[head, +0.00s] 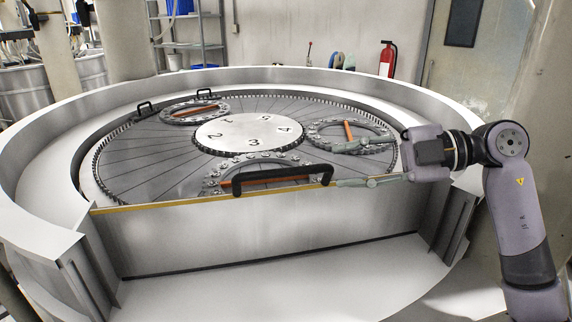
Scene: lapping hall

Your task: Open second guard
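A steel guard panel (270,232) stands upright across the front of the round lapping machine, with a yellow strip along its top edge. A black bar handle (283,175) is on its top edge. My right gripper (326,164) comes in from the right with its two fingers spread apart. Its lower fingertip is close to the right end of the handle; I cannot tell whether it touches. Nothing is seen held between the fingers. No label shows whether this panel is the second guard. My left gripper is out of view.
Behind the panel is the lapping plate (150,160) with a numbered centre disc (248,132) and toothed rings (195,108) with orange bars. A wide white rim (40,165) surrounds it. Smaller black handles (205,92) stand at the back left. A red fire extinguisher (387,60) stands behind.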

